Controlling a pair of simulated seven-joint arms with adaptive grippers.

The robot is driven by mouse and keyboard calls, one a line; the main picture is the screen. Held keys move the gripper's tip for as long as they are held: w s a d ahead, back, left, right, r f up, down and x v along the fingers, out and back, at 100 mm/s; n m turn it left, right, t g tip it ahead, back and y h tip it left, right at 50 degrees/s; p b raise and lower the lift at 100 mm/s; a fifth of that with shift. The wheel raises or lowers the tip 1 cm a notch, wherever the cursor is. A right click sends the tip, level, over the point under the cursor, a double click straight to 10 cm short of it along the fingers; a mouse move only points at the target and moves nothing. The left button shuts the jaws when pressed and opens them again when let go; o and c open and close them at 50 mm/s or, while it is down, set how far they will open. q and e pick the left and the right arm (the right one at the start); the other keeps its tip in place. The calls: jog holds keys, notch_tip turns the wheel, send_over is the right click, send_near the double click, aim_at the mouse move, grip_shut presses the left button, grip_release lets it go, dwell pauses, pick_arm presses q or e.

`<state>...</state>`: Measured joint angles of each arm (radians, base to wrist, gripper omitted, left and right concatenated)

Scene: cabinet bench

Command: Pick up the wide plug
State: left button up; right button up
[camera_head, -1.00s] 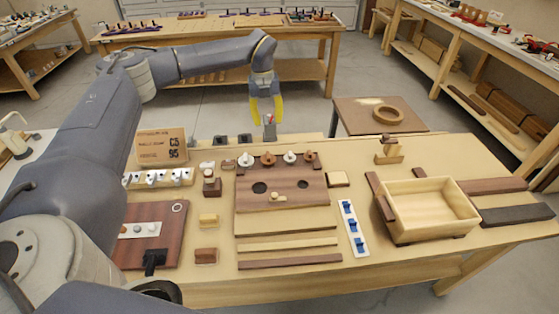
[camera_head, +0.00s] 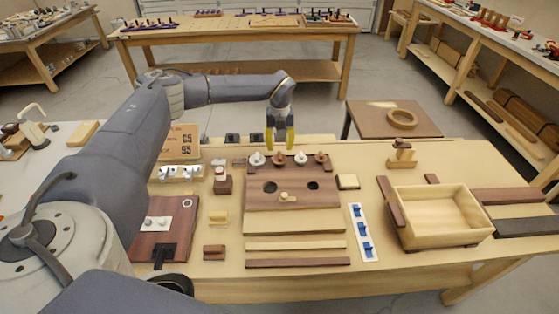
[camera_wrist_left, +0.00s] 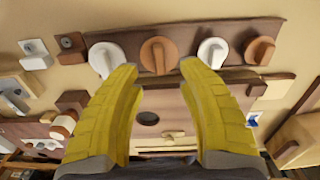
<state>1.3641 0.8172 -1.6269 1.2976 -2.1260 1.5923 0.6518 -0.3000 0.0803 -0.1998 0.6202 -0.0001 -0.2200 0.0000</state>
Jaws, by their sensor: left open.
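I cannot tell for sure which piece is the wide plug. A dark wooden board (camera_head: 300,202) has two round holes. A small pale plug-like piece (camera_head: 285,197) sits between them and shows in the left wrist view (camera_wrist_left: 173,134). A row of knob-like pieces stands along the board's far edge: a white one (camera_head: 257,159), a brown one (camera_wrist_left: 158,55), another white one (camera_wrist_left: 212,52) and another brown one (camera_wrist_left: 259,50). My left gripper (camera_head: 281,141) is open and empty above this row. In the wrist view its fingers (camera_wrist_left: 159,68) spread on either side of the first brown knob. My right gripper is not in view.
An open wooden box (camera_head: 410,230) stands to the right. A white strip with blue pieces (camera_head: 362,232) lies between it and the board. Wooden strips (camera_head: 298,263) lie in front.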

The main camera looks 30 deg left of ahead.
aim_at(279, 155)
pick_arm(q)
jog(key=shift+s+f, duration=0.15)
jog(key=shift+f, duration=2.65)
jog(key=shift+c, duration=0.5)
grip_shut()
